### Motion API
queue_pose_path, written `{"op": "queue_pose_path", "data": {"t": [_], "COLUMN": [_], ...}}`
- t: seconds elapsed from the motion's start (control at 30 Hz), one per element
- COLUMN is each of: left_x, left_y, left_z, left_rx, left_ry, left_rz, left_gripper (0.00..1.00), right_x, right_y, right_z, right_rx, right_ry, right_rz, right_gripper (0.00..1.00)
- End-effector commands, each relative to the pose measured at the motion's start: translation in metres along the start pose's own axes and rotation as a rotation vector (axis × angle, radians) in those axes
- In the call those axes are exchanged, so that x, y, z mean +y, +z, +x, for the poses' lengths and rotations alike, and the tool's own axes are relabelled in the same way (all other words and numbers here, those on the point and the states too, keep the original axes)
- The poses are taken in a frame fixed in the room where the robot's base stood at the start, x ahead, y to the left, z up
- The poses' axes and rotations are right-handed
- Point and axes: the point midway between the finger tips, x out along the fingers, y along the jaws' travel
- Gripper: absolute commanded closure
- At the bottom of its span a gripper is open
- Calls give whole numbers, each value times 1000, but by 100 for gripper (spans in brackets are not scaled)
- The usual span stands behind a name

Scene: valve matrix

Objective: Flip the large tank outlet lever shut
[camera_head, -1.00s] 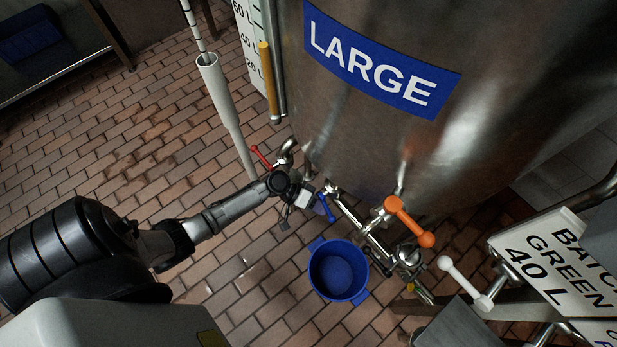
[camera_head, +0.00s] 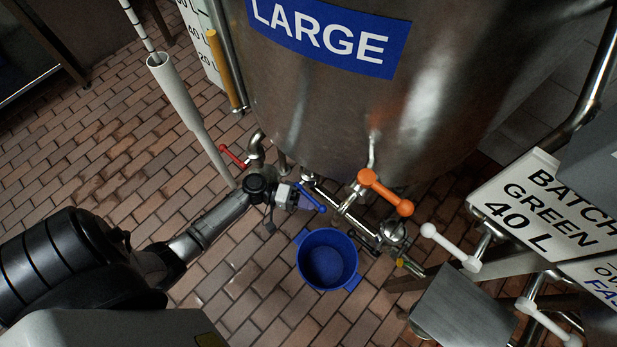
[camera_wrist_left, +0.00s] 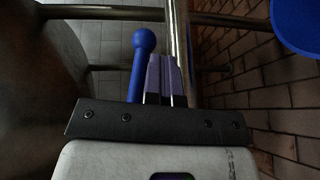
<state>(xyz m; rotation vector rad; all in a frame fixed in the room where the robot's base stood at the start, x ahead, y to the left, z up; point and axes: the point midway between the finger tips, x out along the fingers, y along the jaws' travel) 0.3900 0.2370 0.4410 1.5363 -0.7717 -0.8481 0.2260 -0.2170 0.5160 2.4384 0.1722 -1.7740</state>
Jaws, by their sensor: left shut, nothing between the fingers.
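The large steel tank (camera_head: 300,110) carries a blue LARGE label. Low on its front are a red lever (camera_head: 233,155), a blue lever (camera_head: 312,197) and an orange lever (camera_head: 385,192); I cannot tell from labels which is the outlet lever. My left gripper (camera_head: 300,200) is shut and empty, close beside the blue lever. In the left wrist view the shut fingers (camera_wrist_left: 167,78) sit just right of the blue lever (camera_wrist_left: 143,62), which stands alongside them. Whether they touch is unclear. My right gripper is out of view.
A blue bucket (camera_head: 327,262) stands on the brick floor below the pipes. A white tube (camera_head: 185,110) and a yellow-handled gauge stand at the left. White levers (camera_head: 450,246) and a BATCH GREEN 40 L sign (camera_head: 545,200) are at the right.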

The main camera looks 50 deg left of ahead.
Motion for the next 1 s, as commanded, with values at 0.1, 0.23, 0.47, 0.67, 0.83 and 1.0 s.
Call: {"op": "queue_pose_path", "data": {"t": [0.1,0.23,0.47,0.67,0.83,1.0], "left_x": [2,3,4,5,4,-4], "left_y": [0,0,0,0,0,2], "left_z": [1,1,1,1,1,2], "left_rx": [2,2,2,2,2,1], "left_ry": [31,50,61,61,61,61], "left_rz": [-15,-24,-30,-30,-29,-30], "left_gripper": [100,100,100,100,100,100], "right_x": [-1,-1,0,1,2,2], "right_y": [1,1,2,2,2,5], "right_z": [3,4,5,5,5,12], "right_rx": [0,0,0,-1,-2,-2], "right_ry": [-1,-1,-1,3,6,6], "right_rz": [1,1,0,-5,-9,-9], "right_gripper": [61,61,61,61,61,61]}}
